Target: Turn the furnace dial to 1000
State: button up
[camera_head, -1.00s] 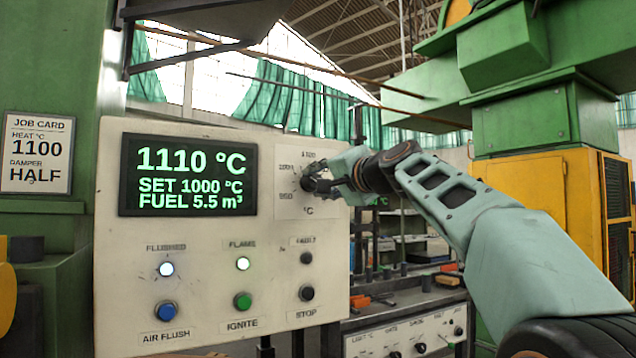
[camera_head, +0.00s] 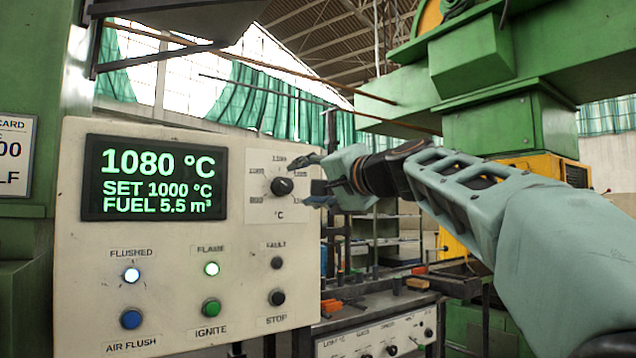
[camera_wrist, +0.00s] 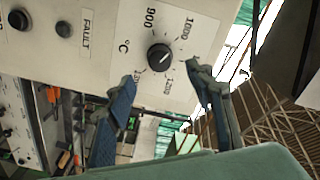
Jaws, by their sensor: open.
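The furnace dial (camera_head: 282,186) is a black round knob on a pale plate at the panel's upper right. In the wrist view the dial (camera_wrist: 160,57) has a white pointer line that slants towards the 1000 mark (camera_wrist: 187,27). The display (camera_head: 155,178) reads 1080 °C, SET 1000 °C and FUEL 5.5 m³. My gripper (camera_head: 308,180) is open and empty, just right of the dial and apart from it. In the wrist view the two fingers of my gripper (camera_wrist: 160,75) are spread, with the dial showing between and beyond them.
The panel has a blue AIR FLUSH button (camera_head: 131,319), a green IGNITE button (camera_head: 211,307) and a black STOP button (camera_head: 277,297). A job card (camera_head: 14,158) is cut off at left. A workbench (camera_head: 375,335) stands behind, lower right.

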jog(key=shift+v, duration=2.25)
